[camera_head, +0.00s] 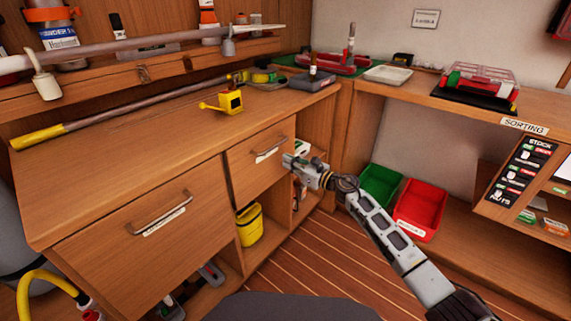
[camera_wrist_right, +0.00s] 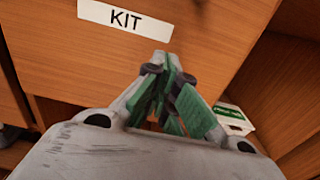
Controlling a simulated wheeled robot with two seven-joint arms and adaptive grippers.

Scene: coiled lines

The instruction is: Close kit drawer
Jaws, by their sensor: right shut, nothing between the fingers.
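The kit drawer (camera_head: 258,163) is the smaller wooden drawer under the counter, with a metal handle and a white label. Its front looks about flush with the cabinet; I cannot tell if a small gap remains. In the right wrist view the drawer front (camera_wrist_right: 225,45) fills much of the picture, with its KIT label (camera_wrist_right: 125,17) at the top. My right gripper (camera_head: 287,160) is shut and empty at the lower right part of the drawer front. Its green-padded fingers (camera_wrist_right: 172,95) point at the wood below the label; contact is not clear. My left gripper is not in view.
A larger drawer (camera_head: 150,225) is left of the kit drawer. Open shelves below hold a yellow container (camera_head: 249,224).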

